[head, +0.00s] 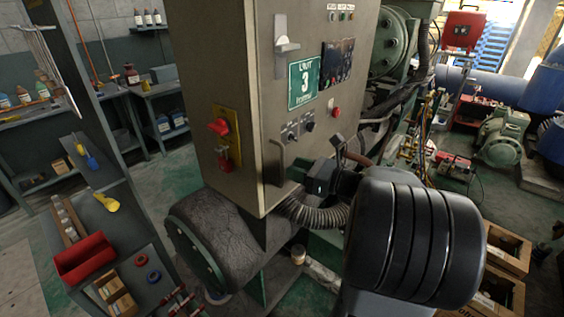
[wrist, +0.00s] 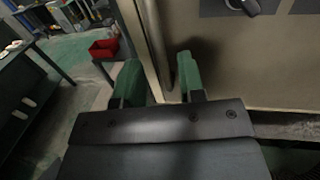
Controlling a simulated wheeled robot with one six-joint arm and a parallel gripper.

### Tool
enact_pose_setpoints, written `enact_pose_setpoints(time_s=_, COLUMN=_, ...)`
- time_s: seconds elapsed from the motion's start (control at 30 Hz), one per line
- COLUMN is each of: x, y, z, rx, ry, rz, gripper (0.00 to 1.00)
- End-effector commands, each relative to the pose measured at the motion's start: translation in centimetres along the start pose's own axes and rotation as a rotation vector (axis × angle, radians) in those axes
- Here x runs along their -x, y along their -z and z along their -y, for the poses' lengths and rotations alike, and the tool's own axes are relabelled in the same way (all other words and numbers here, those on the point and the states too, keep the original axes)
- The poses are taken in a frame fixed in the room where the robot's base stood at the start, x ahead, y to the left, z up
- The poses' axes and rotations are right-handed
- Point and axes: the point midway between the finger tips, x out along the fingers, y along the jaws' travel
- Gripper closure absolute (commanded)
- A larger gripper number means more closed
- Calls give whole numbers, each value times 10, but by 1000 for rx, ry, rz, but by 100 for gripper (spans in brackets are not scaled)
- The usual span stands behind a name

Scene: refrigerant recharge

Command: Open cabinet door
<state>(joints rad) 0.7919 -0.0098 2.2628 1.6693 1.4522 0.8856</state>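The grey cabinet (head: 235,80) stands upright, and its front door (head: 300,100) looks closed. The door carries a "Unit 3" sign, switches and a vertical bar handle (head: 275,162) low near its left edge. My gripper (head: 296,173) is just right of the handle in the head view, with its fingers partly hard to make out. In the wrist view my gripper (wrist: 159,78) is open, with two green fingers apart. The handle (wrist: 168,72) shows as a thin upright bar between the fingers, nearer the right one. I cannot tell whether a finger touches it.
A red and yellow switch (head: 222,130) is on the cabinet's left side. A shelf unit with a red bin (head: 85,260) stands at the left. A ribbed hose (head: 315,213) runs under the cabinet. Open floor shows between the shelves and cabinet; machinery and boxes (head: 505,250) crowd the right.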

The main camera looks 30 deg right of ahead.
Motion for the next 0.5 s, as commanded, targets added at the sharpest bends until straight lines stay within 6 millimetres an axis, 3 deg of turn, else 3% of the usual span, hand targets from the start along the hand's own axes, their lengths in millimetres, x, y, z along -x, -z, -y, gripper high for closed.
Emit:
enact_pose_setpoints(time_s=0.2, x=-30, y=-1, z=-1, rx=0, ry=-3, rz=-1, gripper=64)
enact_pose_setpoints(time_s=0.5, x=-46, y=0, z=0, rx=1, ry=0, rz=-2, gripper=64)
